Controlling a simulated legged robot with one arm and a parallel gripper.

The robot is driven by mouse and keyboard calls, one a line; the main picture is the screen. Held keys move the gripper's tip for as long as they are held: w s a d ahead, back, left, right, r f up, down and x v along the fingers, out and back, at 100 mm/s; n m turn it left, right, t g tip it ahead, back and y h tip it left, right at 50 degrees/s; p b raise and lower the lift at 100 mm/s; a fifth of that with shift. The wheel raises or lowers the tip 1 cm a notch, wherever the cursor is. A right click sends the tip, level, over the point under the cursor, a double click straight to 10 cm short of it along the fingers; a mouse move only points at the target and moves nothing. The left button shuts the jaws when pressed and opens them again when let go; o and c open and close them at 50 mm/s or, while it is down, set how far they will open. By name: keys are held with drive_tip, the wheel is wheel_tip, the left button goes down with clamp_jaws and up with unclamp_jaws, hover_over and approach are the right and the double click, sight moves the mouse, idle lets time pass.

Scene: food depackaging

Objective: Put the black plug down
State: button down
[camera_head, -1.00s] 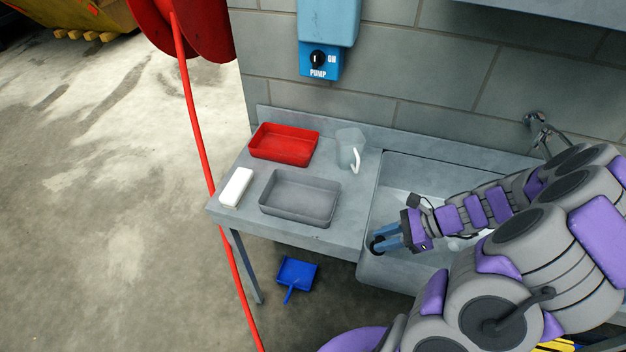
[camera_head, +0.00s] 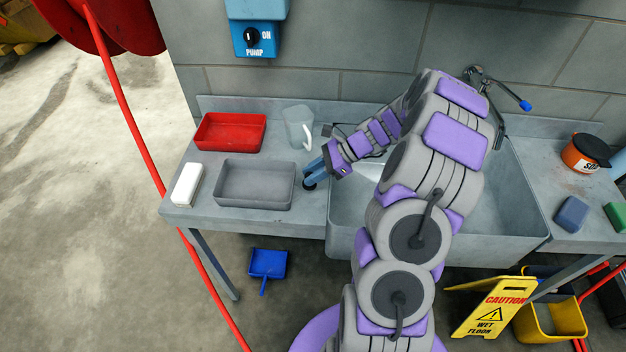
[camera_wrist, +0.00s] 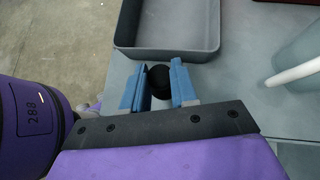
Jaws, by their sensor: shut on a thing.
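The black plug (camera_wrist: 160,78) sits between the two blue fingers of my gripper (camera_wrist: 160,88) in the wrist view, and the gripper is shut on it. In the head view my gripper (camera_head: 312,174) is at the left rim of the sink (camera_head: 343,222), by the right end of the grey tray (camera_head: 228,200). The plug (camera_head: 309,184) shows there as a small dark shape at the fingertips. The picture does not settle whether it touches the counter (camera_head: 190,215).
A red tray (camera_head: 232,146), a clear jug (camera_head: 299,125) with a white handle and a white block (camera_head: 187,184) stand on the counter. The tap (camera_head: 490,85) is behind the sink. A blue dustpan (camera_head: 268,263) and a caution sign (camera_head: 493,310) are on the floor.

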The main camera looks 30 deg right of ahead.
wheel_tip(320, 180, down, 3)
drive_tip(key=shift+r+b, duration=0.15)
drive_tip(key=shift+b, duration=0.2)
drive_tip(key=c, duration=0.9)
unclamp_jaws()
